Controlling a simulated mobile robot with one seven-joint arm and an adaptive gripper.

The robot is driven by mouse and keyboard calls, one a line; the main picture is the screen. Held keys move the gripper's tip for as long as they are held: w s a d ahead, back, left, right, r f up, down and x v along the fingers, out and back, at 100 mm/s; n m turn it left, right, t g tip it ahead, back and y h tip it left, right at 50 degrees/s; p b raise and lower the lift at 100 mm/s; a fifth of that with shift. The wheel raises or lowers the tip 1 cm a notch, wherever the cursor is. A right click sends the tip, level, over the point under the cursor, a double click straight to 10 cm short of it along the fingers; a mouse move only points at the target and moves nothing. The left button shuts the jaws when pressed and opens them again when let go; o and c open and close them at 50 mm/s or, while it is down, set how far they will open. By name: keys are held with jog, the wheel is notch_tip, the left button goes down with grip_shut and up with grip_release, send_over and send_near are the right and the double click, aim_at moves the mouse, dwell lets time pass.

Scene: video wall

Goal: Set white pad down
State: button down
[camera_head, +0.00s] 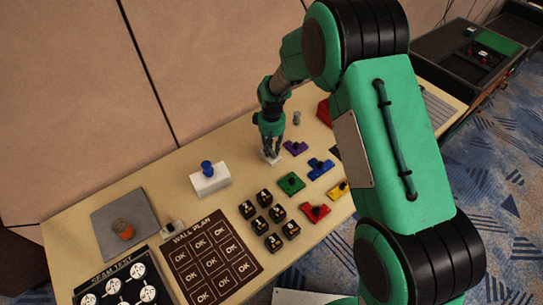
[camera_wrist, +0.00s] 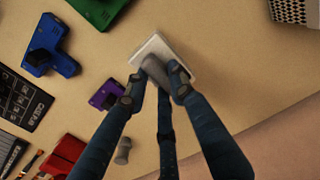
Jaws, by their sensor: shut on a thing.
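The white pad (camera_wrist: 162,44) is a small square with a grey knob (camera_wrist: 156,70) on top, seen in the wrist view. My gripper (camera_wrist: 153,82) has its fingers closed around that knob. In the head view the pad (camera_head: 271,158) shows as a small pale patch under my gripper (camera_head: 271,149), close over the tan table (camera_head: 160,176). I cannot tell whether its underside touches the tabletop. The knob is partly hidden by the fingers.
A purple piece (camera_head: 296,147), a blue piece (camera_head: 320,168) and a green piece (camera_head: 291,184) lie right of the pad. A grey cylinder (camera_head: 297,118) stands behind. A white block (camera_head: 210,181) with a blue knob is to the left; bare table lies between.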

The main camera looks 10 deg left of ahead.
aim_at(271, 155)
jog(key=shift+f, duration=0.1)
jog(key=shift+f+b, duration=0.45)
jog(key=shift+f, duration=1.35)
jog(key=shift+f, duration=0.1)
jog(key=c, duration=1.5)
grip_release()
notch_tip(271, 155, up, 12)
jog(key=p, duration=0.3)
